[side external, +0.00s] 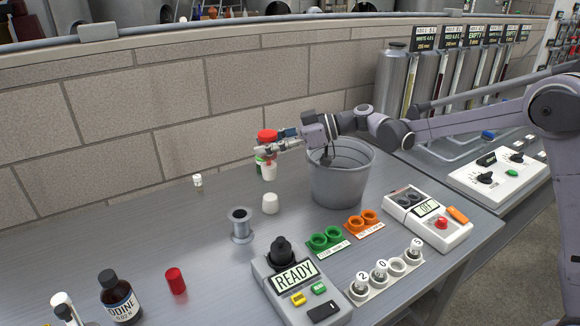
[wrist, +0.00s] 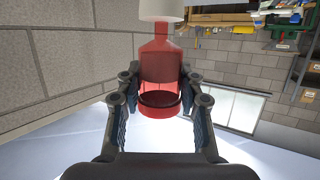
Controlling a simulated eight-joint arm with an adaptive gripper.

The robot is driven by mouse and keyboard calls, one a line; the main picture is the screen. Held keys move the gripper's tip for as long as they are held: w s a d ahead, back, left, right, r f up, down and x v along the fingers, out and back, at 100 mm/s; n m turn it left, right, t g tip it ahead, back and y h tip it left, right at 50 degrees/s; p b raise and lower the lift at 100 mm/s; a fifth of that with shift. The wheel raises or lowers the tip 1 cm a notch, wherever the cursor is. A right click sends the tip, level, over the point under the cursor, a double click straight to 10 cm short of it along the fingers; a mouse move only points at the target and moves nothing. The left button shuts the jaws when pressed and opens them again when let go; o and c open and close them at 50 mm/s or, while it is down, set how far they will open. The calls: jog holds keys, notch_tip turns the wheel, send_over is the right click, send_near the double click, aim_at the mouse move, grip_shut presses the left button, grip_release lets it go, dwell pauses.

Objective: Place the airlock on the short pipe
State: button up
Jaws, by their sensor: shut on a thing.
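The airlock (side external: 267,135) is red, with a white part at one end. In the wrist view the see-through red airlock (wrist: 160,60) lies between the two fingers, its white end at the top edge. My gripper (side external: 264,148) is shut on it, above the table near the wall; the wrist view shows both fingers of my gripper (wrist: 160,82) against its sides. A grey metal spool-like piece, apparently the short pipe (side external: 241,226), stands upright on the table with a dark open top. My gripper is above and behind it, apart from it.
A grey bucket (side external: 341,180) stands close right of my gripper. A white stopper (side external: 270,204) stands between the pipe and the wall. A green-topped piece (side external: 260,161) is partly hidden under my gripper. A READY device (side external: 296,284), green rings (side external: 325,240) and a brown bottle (side external: 119,298) are nearer.

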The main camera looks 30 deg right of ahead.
jog(key=shift+w+a+f, duration=0.25)
jog(key=shift+a+f, duration=1.15)
jog(key=shift+f, duration=0.1)
jog(key=shift+w+a+f, duration=0.3)
jog(key=shift+a+f, duration=1.05)
jog(key=shift+f, duration=0.2)
jog(key=shift+w+a+f, duration=0.25)
jog(key=shift+a+f, duration=1.15)
jog(key=shift+f, duration=0.1)
jog(key=shift+f, duration=0.2)
jog(key=o, duration=1.2)
jog(key=shift+r, duration=0.1)
